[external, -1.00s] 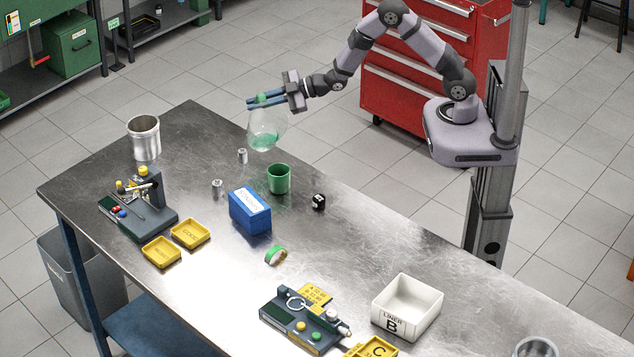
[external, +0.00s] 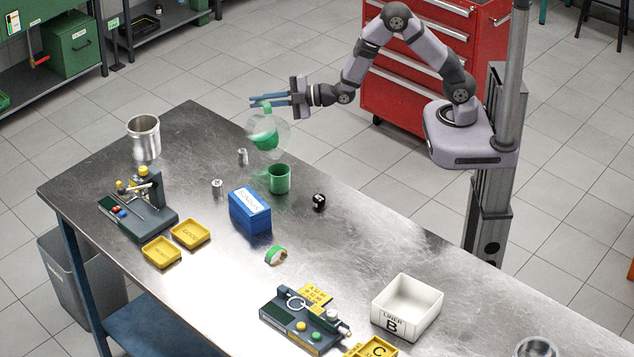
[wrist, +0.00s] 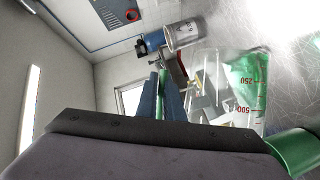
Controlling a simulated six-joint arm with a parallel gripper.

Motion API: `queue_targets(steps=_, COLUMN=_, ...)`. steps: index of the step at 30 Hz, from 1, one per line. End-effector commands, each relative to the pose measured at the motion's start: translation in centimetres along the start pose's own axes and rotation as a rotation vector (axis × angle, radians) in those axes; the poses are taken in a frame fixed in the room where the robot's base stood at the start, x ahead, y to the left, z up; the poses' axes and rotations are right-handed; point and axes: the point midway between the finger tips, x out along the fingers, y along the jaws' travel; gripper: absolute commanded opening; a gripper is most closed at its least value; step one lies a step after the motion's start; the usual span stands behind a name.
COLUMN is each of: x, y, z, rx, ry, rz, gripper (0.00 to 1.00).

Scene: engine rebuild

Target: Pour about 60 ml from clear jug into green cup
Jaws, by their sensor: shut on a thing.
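My gripper (external: 268,102) is shut on the clear jug (external: 284,136) near its top and holds it above the table. The jug is tilted, with green liquid inside. In the wrist view the jug (wrist: 243,88) shows red marks reading 250 and 500 beside the green liquid. The green cup (external: 279,180) stands upright on the table, below and slightly right of the jug. Its inside is too small to read. The cup's green wall (wrist: 295,150) shows at the lower right of the wrist view. I cannot tell whether liquid is leaving the jug.
A blue box (external: 250,212) stands just in front of the cup, and a small black block (external: 319,201) to its right. A metal canister (external: 144,138) stands farther left. A white bin (external: 407,307) is at right.

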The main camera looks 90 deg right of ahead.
Motion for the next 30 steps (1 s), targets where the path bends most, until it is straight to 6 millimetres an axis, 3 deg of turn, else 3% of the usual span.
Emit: queue_targets(steps=30, x=-1.1, y=0.9, z=-2.9, rx=-0.142, ry=0.01, rz=0.06, gripper=0.0)
